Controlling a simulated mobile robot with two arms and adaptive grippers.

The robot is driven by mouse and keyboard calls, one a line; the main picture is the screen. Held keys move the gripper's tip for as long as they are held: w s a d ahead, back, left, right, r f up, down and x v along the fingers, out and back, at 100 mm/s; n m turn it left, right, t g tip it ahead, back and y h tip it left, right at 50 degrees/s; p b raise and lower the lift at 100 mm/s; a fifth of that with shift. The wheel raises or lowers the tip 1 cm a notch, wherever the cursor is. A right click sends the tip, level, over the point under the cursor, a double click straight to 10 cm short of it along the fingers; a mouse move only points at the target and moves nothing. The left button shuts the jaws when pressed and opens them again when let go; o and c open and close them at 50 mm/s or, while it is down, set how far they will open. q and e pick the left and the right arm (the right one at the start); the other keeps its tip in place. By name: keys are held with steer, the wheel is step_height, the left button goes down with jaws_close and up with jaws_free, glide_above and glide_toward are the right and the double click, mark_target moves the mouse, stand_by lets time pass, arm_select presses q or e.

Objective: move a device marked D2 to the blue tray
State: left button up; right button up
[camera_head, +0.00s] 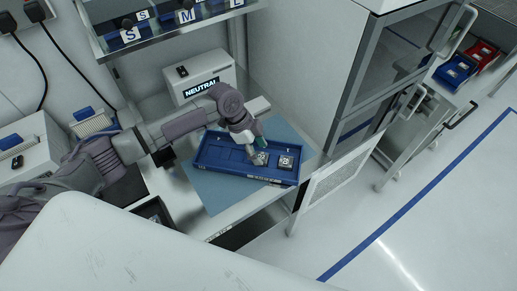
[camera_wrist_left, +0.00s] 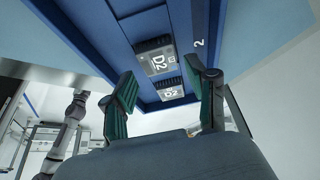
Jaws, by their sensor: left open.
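Two small square grey devices, a left one (camera_head: 261,158) and a right one (camera_head: 286,162), sit in the right part of a long dark blue tray (camera_head: 222,153) on the workbench. In the left wrist view both the nearer-centre device (camera_wrist_left: 170,90) and the other device (camera_wrist_left: 154,60) read D2. My left gripper (camera_head: 257,148) is over the left device in the head view, its fingers apart with nothing held. A smaller blue tray (camera_head: 455,71) stands on a cart at the far right. My right gripper is not in view.
A red tray (camera_head: 482,56) stands beside the smaller blue tray. A light blue mat (camera_head: 215,194) lies under the long tray. A box marked NEUTRAL (camera_head: 199,83) is behind it. The floor (camera_head: 430,210) is clear.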

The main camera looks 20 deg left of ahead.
arm_select(q)
steer(key=o, duration=0.6)
steer(key=v, duration=1.2)
